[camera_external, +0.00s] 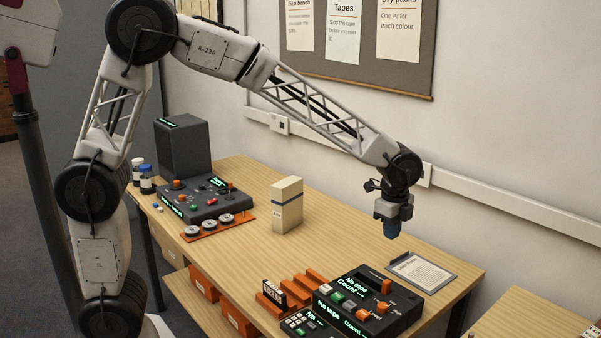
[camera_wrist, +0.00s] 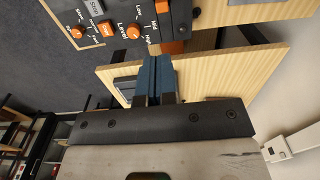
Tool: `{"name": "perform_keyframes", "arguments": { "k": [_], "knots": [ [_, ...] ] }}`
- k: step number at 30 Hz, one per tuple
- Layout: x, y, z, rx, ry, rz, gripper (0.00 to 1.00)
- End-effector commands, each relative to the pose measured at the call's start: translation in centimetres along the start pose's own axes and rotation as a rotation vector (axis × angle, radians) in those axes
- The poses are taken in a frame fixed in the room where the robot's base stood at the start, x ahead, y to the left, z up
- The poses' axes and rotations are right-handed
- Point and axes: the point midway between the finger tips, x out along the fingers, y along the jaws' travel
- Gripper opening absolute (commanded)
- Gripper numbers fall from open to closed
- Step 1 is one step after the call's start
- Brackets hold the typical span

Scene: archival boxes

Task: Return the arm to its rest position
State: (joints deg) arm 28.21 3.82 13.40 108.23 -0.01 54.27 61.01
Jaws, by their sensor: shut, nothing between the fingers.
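My gripper (camera_external: 391,229) hangs at the end of the outstretched arm, pointing down above the right part of the wooden table (camera_external: 340,232). Its blue fingers are shut together with nothing between them. The fingers also show in the wrist view (camera_wrist: 155,78), pressed side by side over the table's edge area. The gripper is apart from everything below it.
A dark tape console (camera_external: 368,305) with orange knobs stands below the gripper, beside a clipboard (camera_external: 420,271). A cream box (camera_external: 287,205) stands upright mid-table. Another console (camera_external: 205,198) and a dark monitor (camera_external: 183,148) are at the left. The wall is behind.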

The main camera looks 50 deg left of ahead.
Motion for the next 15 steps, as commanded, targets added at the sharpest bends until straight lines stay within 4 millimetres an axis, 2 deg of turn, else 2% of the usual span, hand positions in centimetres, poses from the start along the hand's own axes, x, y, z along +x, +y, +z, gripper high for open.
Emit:
{"name": "perform_keyframes", "arguments": {
  "k": [5, 15],
  "knots": [
    [-1.2, 0.8, 2.1, -0.063, 0.006, -0.01, 0.0],
    [-5.0, 4.7, 10.0, -0.323, 0.029, -0.043, 0.0]
  ]
}}
